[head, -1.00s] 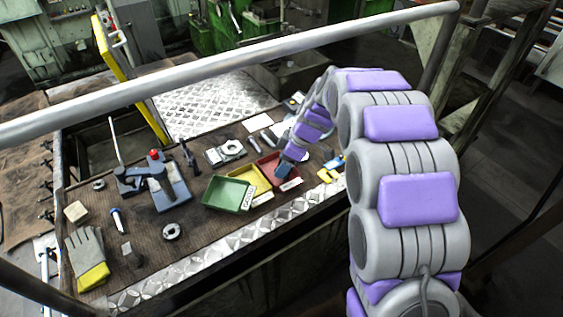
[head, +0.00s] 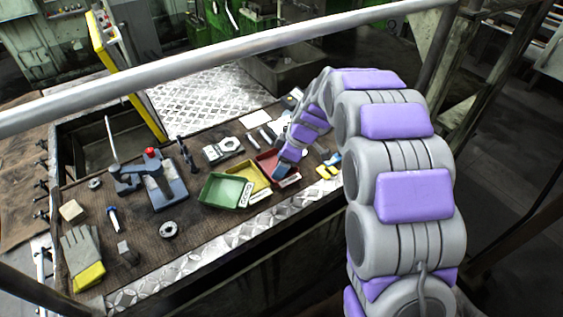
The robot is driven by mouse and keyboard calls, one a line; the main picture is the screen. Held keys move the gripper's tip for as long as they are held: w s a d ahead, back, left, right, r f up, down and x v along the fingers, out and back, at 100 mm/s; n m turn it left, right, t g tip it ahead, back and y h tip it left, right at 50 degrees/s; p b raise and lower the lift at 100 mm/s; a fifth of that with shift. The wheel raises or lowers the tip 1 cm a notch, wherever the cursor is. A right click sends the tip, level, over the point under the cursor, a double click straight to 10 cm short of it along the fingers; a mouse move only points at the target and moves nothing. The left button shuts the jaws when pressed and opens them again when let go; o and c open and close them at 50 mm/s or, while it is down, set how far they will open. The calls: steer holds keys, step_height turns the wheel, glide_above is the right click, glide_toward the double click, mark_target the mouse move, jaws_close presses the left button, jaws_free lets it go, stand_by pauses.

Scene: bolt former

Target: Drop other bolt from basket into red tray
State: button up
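The red tray (head: 266,159) sits on the brown bench mat, at the right end of a row of three trays. My gripper (head: 280,170) is low at the red tray, over its right part, and covers some of it. The fingers are too small to tell whether they are open or shut. No bolt can be made out in the gripper or in the red tray. I cannot make out a basket for certain; machine parts lie behind my arm at the back of the bench.
A yellow tray (head: 256,180) and a green tray (head: 222,192) stand left of the red one. A blue-grey press (head: 160,185), a glove (head: 82,257) and a metal ring (head: 168,230) lie further left. A metal rail (head: 250,62) crosses above the bench.

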steer(key=shift+a, duration=0.1)
steer(key=shift+r, duration=0.2)
steer(key=p+v, duration=0.1)
steer(key=v, duration=0.3)
steer(key=p+v, duration=0.1)
steer(key=shift+a+r+p, duration=0.15)
steer(key=shift+r+p, duration=0.15)
steer(key=shift+r, duration=0.2)
steer(key=s+d+p, duration=0.1)
steer(key=s+d, duration=0.1)
steer(key=d, duration=1)
steer(key=s+a+r+m+g+h, duration=0.1)
steer(key=s+r+m, duration=0.3)
steer(key=s, duration=0.6)
steer(key=s+a+r+m+g+h, duration=0.1)
steer(key=s+a+r+m, duration=0.15)
steer(key=s, duration=0.65)
steer(key=s+d+m+h, duration=0.2)
steer(key=s+m, duration=0.7)
steer(key=s, duration=1)
steer(key=shift+d+r+g+h, duration=0.25)
steer(key=shift+d+g+h, duration=0.05)
steer(key=shift+d, duration=0.9)
steer(key=shift+w, duration=0.1)
steer(key=shift+c, duration=0.4)
